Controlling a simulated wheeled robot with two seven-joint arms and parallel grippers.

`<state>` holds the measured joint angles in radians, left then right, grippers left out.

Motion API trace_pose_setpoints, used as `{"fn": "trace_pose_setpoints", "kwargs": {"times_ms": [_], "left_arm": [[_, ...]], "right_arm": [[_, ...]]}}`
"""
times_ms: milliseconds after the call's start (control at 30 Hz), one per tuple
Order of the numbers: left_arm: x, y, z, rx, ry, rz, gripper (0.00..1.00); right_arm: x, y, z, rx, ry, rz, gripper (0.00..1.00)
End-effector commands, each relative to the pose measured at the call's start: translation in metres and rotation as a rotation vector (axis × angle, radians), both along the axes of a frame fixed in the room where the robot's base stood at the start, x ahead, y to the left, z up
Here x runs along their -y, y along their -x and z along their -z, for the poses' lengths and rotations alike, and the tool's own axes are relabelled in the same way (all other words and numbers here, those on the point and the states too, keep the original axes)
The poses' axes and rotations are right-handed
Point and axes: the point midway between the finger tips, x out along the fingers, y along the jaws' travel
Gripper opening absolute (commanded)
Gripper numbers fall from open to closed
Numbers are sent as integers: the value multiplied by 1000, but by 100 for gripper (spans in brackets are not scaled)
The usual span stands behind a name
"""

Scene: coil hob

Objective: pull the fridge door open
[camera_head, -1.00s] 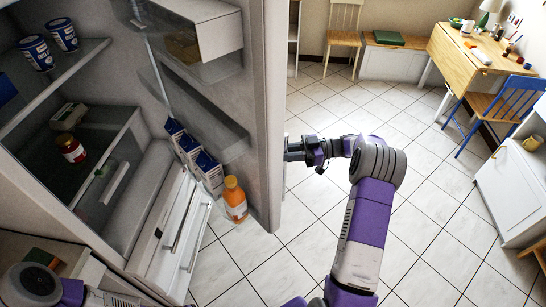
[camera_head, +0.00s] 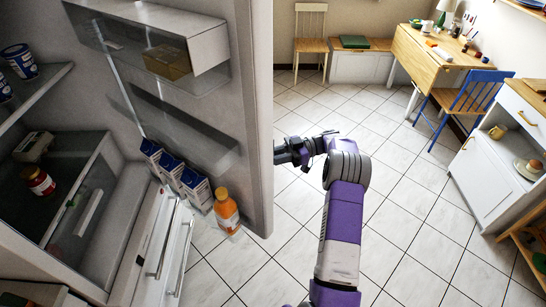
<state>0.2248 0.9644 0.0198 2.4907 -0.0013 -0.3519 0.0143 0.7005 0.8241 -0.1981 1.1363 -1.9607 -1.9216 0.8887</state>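The fridge door (camera_head: 258,120) stands open at the centre left, its inner shelves facing me. Cartons (camera_head: 170,168) and an orange bottle (camera_head: 227,211) stand in its lower shelf. The fridge interior (camera_head: 75,190) shows at the left, with shelves, tins and a jar. My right arm comes up from the bottom, and its gripper (camera_head: 283,153) is at the outer side of the door, by its edge. The door hides its fingertips and the handle, so I cannot tell whether it is shut on anything. My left gripper is not in view.
Tiled floor (camera_head: 400,240) is clear to the right of my arm. A white cabinet (camera_head: 495,180) stands at the right. A wooden table (camera_head: 440,55), a blue chair (camera_head: 465,100) and a wooden chair (camera_head: 310,35) are at the back.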

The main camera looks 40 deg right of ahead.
Motion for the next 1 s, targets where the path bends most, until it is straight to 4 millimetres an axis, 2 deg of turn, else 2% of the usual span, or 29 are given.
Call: {"fn": "trace_pose_setpoints", "kwargs": {"times_ms": [33,67,167,567,867,1000], "left_arm": [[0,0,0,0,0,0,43],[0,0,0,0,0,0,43],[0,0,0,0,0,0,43],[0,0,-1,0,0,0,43],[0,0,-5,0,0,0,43],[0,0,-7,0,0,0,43]], "right_arm": [[-4,-4,-4,13,-4,-1,0],[-4,-4,-3,13,-4,-1,31],[-3,-4,-3,11,-4,-1,46],[5,1,-1,5,0,3,46],[47,14,-1,8,-1,5,46],[56,17,-1,8,-5,-3,46]]}}
